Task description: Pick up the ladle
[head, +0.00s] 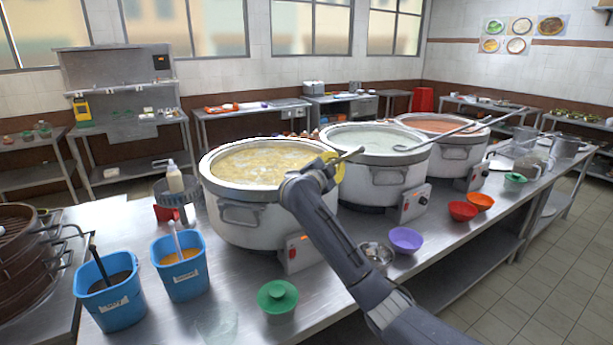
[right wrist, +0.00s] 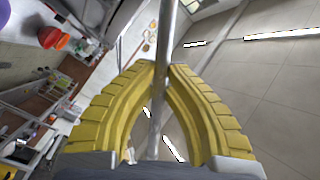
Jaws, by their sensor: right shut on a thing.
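My right gripper (head: 334,167) is over the right rim of the nearest large stockpot (head: 240,212), which holds yellowish congee. Its yellow fingers are shut on a thin metal ladle handle (head: 352,154), and a short end of it sticks out to the right. In the right wrist view the metal rod (right wrist: 165,28) runs between the two fingertips (right wrist: 160,68). The bowl of this ladle cannot be made out. A second ladle (head: 450,135) has its long handle reaching over the middle pot (head: 375,178) and the far pot (head: 460,158). My left gripper is not in view.
Blue tubs (head: 110,305) with liquids, a squeeze bottle (head: 174,178) and a green lidded bowl (head: 277,297) stand left and front. A purple bowl (head: 406,240) and red bowls (head: 462,211) sit along the counter's front edge. Bare steel counter shows between them.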

